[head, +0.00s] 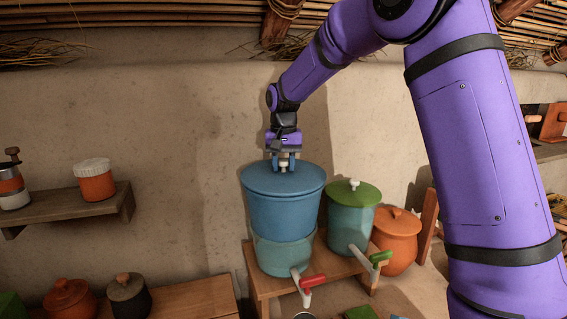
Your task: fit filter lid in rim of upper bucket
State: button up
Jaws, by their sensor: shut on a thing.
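The filter lid (260,181) is a blue disc with a small pale knob (284,167) at its centre. It lies level at the top of the blue upper bucket (283,216). From this angle I cannot tell whether it is fully seated in the rim. The upper bucket stands on a teal lower bucket (276,256) that has a tap with a red handle (312,281). My gripper (283,163) points straight down from above and is shut on the lid's knob. The fingers partly hide the knob.
A teal pot with a green lid (355,194) and a green-handled tap stands close on the right, with an orange lidded pot (396,240) beyond it. The buckets stand on a wooden bench (263,284). A wall shelf (70,206) with jars is at left.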

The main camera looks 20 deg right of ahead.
jog(key=o, duration=1)
jog(key=shift+o, duration=0.2)
jog(key=shift+r, duration=4)
